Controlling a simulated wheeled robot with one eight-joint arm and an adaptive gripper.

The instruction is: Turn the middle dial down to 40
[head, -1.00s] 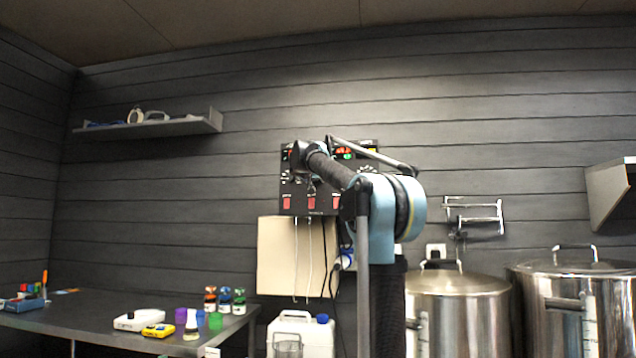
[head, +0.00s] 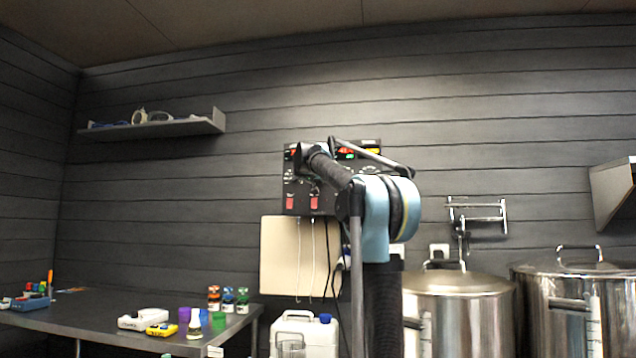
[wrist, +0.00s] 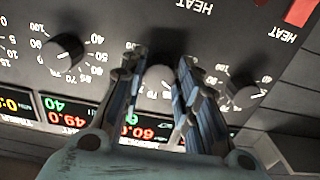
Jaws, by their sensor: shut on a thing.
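The black control panel (head: 292,180) hangs on the back wall, partly hidden by my arm in the head view. In the wrist view, which shows the panel upside down, the middle dial (wrist: 160,78) sits between the two fingers of my gripper (wrist: 160,65). The gripper is shut on this dial. Its scale is mostly covered by the fingers, so I cannot read its setting. A black dial (wrist: 66,48) is to the left and another dial (wrist: 243,96) to the right. The lit display (wrist: 65,112) below the fingers shows green 40 and red 49.0; another display (wrist: 148,130) is partly covered.
Red switches (head: 315,202) are on the panel's lower part. A beige board (head: 285,255) with hanging cables is below it. A white canister (head: 304,330) stands beneath. Steel kettles (head: 455,310) stand to the right, and a dark table (head: 90,300) with small items is at the left.

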